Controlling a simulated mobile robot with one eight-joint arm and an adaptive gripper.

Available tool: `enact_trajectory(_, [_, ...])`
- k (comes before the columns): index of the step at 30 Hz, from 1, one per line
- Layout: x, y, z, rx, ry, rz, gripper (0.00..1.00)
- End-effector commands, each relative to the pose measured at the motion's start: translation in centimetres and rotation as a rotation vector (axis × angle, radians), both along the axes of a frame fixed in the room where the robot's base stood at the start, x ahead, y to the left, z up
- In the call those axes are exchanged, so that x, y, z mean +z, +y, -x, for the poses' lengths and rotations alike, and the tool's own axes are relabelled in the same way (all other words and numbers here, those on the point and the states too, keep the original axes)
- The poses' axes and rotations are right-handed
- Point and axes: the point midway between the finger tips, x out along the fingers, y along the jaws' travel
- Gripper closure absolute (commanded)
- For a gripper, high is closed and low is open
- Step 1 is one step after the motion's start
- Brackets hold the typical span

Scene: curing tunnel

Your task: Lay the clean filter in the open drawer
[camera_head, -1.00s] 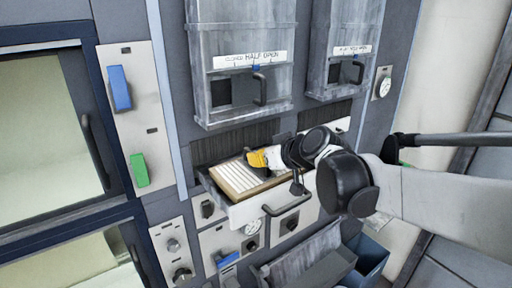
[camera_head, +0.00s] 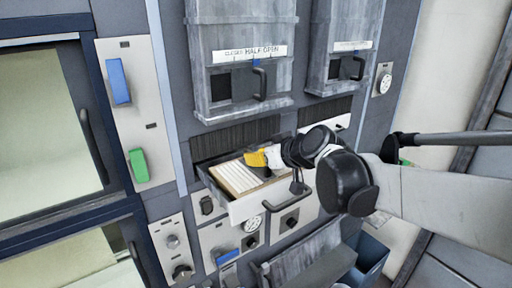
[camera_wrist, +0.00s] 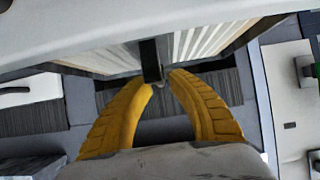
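The clean filter (camera_head: 238,177), white pleats in a tan frame, sits within the outline of the open drawer (camera_head: 252,208). Its far right part is hidden by my gripper. My gripper (camera_head: 258,158) has yellow fingers at the filter's upper edge. In the wrist view, the fingertips (camera_wrist: 162,80) close in on a dark upright tab (camera_wrist: 152,62) at the middle of the pleated filter (camera_wrist: 205,40). Whether the filter rests fully on the drawer floor cannot be told. The drawer's pale front crosses the top of the wrist view.
Two grey shutters (camera_head: 240,100) (camera_head: 335,85) hang above the drawer; the left label reads half open. A dark slatted opening (camera_head: 235,140) lies behind the drawer. Knob panels (camera_head: 172,243) and a blue-grey bin (camera_head: 370,258) are below. A cabinet door (camera_head: 45,130) stands left.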

Motion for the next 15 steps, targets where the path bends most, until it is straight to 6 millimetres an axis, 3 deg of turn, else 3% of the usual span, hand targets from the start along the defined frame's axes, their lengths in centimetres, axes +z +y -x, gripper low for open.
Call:
enact_trajectory(10, [0.1,-0.1,0.1,0.000,0.000,0.000,0.69])
enact_trajectory(15, [1.0,-1.1,1.5,-0.003,0.000,-0.001,0.69])
